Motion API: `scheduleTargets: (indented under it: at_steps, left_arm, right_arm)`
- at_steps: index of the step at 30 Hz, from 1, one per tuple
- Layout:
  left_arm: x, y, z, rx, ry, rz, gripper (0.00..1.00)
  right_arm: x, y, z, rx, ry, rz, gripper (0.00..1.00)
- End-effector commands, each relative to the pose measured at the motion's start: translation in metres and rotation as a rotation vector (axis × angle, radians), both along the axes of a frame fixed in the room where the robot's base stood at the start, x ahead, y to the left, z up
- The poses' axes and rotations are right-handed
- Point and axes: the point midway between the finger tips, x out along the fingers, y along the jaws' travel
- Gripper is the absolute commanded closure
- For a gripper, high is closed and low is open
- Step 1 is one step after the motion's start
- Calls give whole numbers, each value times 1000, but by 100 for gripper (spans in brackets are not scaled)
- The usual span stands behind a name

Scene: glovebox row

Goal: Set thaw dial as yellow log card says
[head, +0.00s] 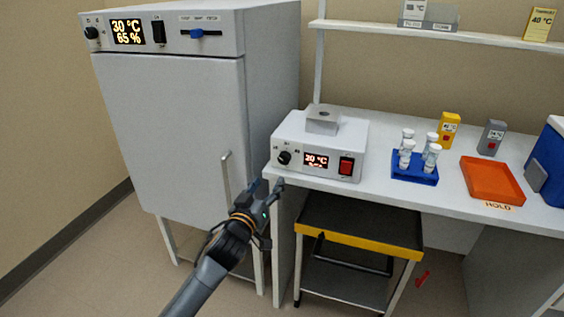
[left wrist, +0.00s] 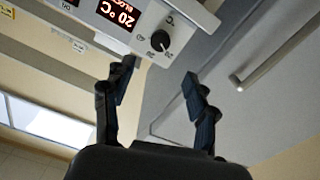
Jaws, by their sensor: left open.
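A white thaw block unit (head: 325,135) stands at the left end of the bench. Its black dial (head: 284,157) is on the left of its front, beside a lit display (head: 316,160) and a red switch (head: 346,166). In the left wrist view the dial (left wrist: 160,40) is beyond the fingertips, and the display (left wrist: 118,14) reads 20 °C. The yellow log card (head: 540,22) stands on the shelf at the upper right and reads 40 °C. My left gripper (head: 267,186) is open and empty, just below and left of the dial, apart from it. My right gripper is out of view.
A tall grey cabinet (head: 175,120) with a door handle stands to the left, close to my left gripper. A dark cart (head: 360,220) is under the bench. A blue vial rack (head: 414,172) and an orange tray (head: 492,181) are farther right.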

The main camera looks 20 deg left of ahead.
Motion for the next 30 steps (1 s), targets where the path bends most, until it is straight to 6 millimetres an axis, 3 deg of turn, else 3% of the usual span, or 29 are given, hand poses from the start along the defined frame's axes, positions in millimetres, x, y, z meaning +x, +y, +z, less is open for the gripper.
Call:
scheduleTargets:
  at_steps: [15,21,30]
  left_arm:
    - [100,-3,1,2,0,1,43]
    - [119,-4,-1,2,1,1,43]
    - [125,-5,0,1,1,0,43]
  right_arm:
    - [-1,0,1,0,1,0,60]
    - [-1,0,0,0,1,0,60]
    - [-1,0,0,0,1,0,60]
